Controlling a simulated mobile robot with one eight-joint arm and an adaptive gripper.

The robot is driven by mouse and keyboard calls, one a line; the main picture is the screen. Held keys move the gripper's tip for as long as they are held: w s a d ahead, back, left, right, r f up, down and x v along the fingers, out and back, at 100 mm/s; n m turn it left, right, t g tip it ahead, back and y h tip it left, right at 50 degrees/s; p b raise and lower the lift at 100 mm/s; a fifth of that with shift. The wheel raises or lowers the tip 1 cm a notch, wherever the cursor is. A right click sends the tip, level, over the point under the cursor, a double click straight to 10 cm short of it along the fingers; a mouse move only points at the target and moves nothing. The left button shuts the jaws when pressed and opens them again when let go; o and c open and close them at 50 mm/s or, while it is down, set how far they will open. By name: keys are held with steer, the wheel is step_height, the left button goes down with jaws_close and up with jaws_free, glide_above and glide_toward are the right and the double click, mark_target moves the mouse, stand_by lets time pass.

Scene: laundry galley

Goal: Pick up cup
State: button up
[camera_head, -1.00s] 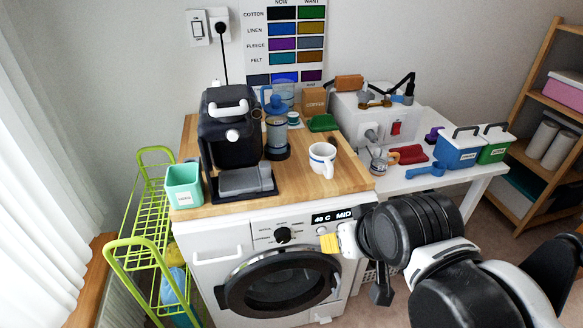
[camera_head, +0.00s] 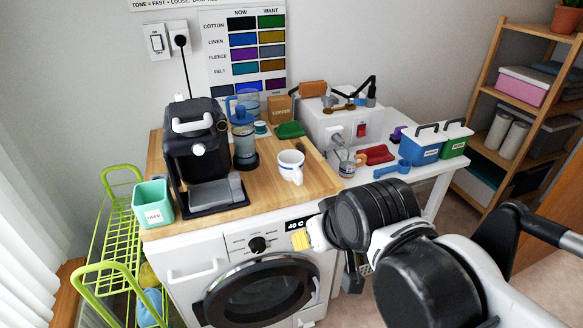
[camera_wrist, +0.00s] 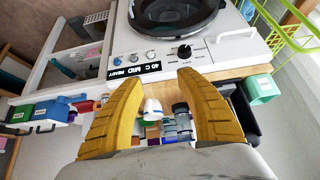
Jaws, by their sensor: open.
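A white cup (camera_head: 291,166) with a dark blue band and a handle stands upright on the wooden top (camera_head: 258,190) above the washing machine. In the wrist view the cup (camera_wrist: 152,108) shows between my two yellow fingers, farther off and apart from them. My gripper (camera_wrist: 157,78) is open and empty. In the head view only a yellow part of my gripper (camera_head: 300,240) shows, in front of the machine's panel, below and apart from the cup. My dark arm hides the rest of it.
A mint "used" bin (camera_head: 153,203) is at the left edge. A white side table with tubs (camera_head: 421,146) is at right.

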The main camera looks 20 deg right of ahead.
steer(key=w+d+r+p, duration=0.1)
steer(key=w+r+p, duration=0.2)
steer(key=w+r, duration=0.2)
steer(key=g+p, duration=0.2)
steer(key=p, duration=0.7)
glide_toward(300, 173)
steer(key=shift+g, duration=0.3)
steer(key=b+x, duration=0.1)
steer(key=x, duration=0.4)
steer(key=shift+w+a+f, duration=0.1)
steer(key=shift+w+f, duration=0.15)
steer(key=shift+w, duration=0.1)
steer(key=b+x, duration=0.3)
steer(key=x, duration=0.2)
steer(key=shift+w+f, duration=0.2)
steer(key=shift+f, duration=0.15)
steer(key=shift+r, duration=0.1)
steer(key=shift+s, duration=0.1)
jaws_close()
